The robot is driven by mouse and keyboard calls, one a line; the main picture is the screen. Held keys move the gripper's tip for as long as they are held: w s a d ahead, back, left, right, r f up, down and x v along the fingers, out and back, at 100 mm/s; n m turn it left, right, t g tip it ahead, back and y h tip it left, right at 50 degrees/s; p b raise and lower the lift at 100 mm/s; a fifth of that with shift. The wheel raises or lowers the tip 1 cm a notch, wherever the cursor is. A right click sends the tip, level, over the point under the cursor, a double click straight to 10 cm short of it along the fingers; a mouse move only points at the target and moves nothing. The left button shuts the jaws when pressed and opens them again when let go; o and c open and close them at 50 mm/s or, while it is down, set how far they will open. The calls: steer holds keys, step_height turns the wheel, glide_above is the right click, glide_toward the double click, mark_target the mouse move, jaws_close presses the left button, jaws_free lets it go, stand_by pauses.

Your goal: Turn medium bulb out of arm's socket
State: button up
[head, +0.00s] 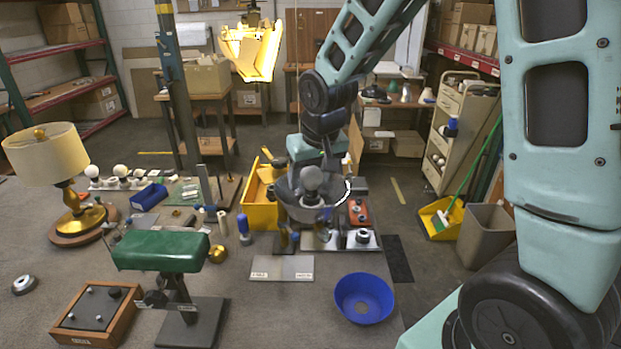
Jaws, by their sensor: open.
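A grey round bulb (311,179) stands upright inside a dark grey bowl-shaped shade (292,207), toward the middle of the bench. I take it for the medium bulb in the arm's socket. The socket and the bulb's base are hidden in the shade. My gripper (311,169) comes down from above, with its teal hand right over the bulb. It is open, and its fingers are small and partly lost against the shade. I cannot tell whether they touch the bulb.
A yellow bin (262,208) stands just left of the shade. A labelled grey plate (282,268) and a blue bowl (364,298) lie in front. A green padded stand (160,250) and a table lamp (48,155) are at left. Several white bulbs (121,171) stand behind.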

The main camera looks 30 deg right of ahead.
steer(key=shift+x, duration=1.3)
steer(key=shift+c, duration=0.4)
steer(key=c, duration=0.9)
steer(key=shift+o, duration=1.4)
steer(key=shift+c, duration=1.2)
steer(key=shift+r+p, duration=0.1)
steer(key=shift+p, duration=0.2)
steer(key=shift+n+y+p, duration=0.3)
steer(key=shift+n+p, duration=0.5)
steer(key=shift+p, duration=0.05)
steer(key=shift+a+r+n+y+p, duration=0.1)
steer(key=shift+n+y+p, duration=0.5)
steer(key=shift+n+p, duration=1.7)
